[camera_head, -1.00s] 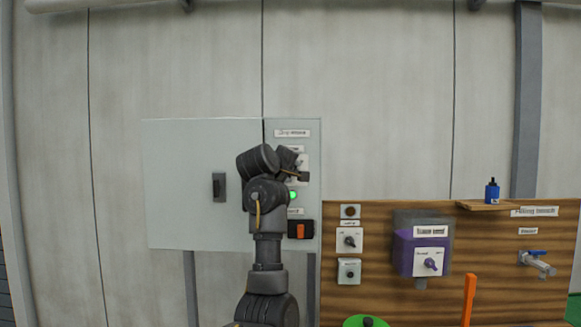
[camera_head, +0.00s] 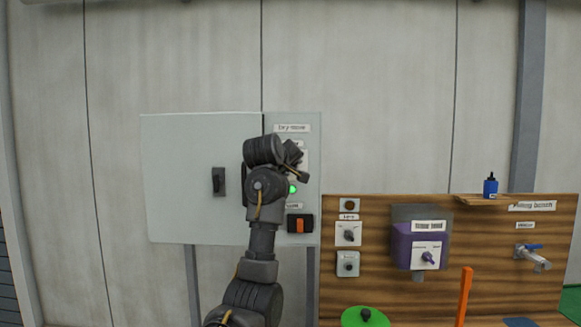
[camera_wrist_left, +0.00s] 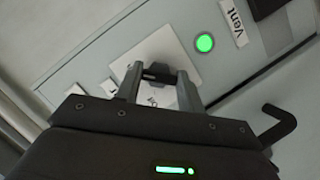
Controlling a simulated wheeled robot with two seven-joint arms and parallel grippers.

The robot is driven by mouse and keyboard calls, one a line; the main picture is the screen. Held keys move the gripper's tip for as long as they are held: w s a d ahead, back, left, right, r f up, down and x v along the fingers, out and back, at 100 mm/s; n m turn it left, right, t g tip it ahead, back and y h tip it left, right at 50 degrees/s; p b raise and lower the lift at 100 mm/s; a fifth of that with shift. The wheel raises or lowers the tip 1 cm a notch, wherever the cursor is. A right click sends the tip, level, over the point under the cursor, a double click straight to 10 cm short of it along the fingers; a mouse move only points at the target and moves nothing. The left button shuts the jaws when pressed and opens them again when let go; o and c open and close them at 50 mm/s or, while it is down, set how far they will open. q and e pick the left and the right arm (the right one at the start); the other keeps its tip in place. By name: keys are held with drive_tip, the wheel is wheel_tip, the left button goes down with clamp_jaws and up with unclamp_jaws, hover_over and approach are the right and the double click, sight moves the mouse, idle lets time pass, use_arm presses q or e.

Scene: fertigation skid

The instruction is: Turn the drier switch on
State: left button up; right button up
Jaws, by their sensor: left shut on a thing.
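My left gripper (camera_head: 301,172) is at the right-hand panel of the pale cabinet (camera_head: 200,215), under a label that seems to read "Dry-store" (camera_head: 293,128). In the left wrist view my left gripper (camera_wrist_left: 160,85) has its two fingers on either side of a black switch knob (camera_wrist_left: 157,73), shut on it. The knob sits on a white plate (camera_wrist_left: 178,55); its own label is not readable, so I cannot confirm it is the drier switch. In the head view my arm hides the knob. My right gripper is not in view.
A lit green lamp (camera_wrist_left: 205,42) and a "Vent" label (camera_wrist_left: 234,23) are beside the plate. Below is a black box with an orange rocker (camera_head: 300,225). A black handle (camera_head: 218,181) is on the cabinet door. A wooden board (camera_head: 375,285) with knobs stands right.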

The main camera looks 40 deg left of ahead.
use_arm(q)
drive_tip(key=shift+f, duration=0.1)
drive_tip(key=o, duration=1)
drive_tip(key=b+v, duration=0.4)
drive_tip(key=v, duration=0.7)
drive_tip(key=shift+w, duration=0.15)
